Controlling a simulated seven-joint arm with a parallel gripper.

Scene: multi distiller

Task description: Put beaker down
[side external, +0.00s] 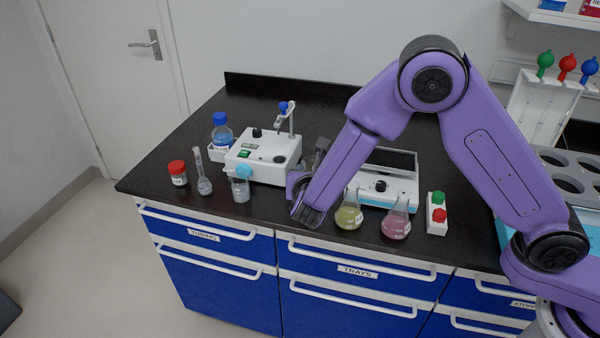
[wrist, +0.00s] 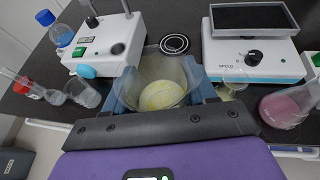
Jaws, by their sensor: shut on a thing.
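A clear beaker (wrist: 165,72) with a pale yellow content is between the two blue fingers of my gripper (wrist: 162,92) in the wrist view. The gripper is shut on it. The beaker looks upright. In the side view, my gripper (side external: 297,183) is low over the front of the black bench (side external: 262,212), between the stirrer device and the yellow flask. My arm hides the held beaker there. I cannot tell whether its base touches the bench.
Left stand a white stirrer device (side external: 262,157), another beaker (side external: 240,188), a volumetric flask (side external: 204,183), a red-capped jar (side external: 177,173) and a blue-capped bottle (side external: 221,135). Right stand a yellow flask (side external: 348,213), a pink flask (side external: 396,222), a white balance (side external: 390,183) and a button box (side external: 437,215).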

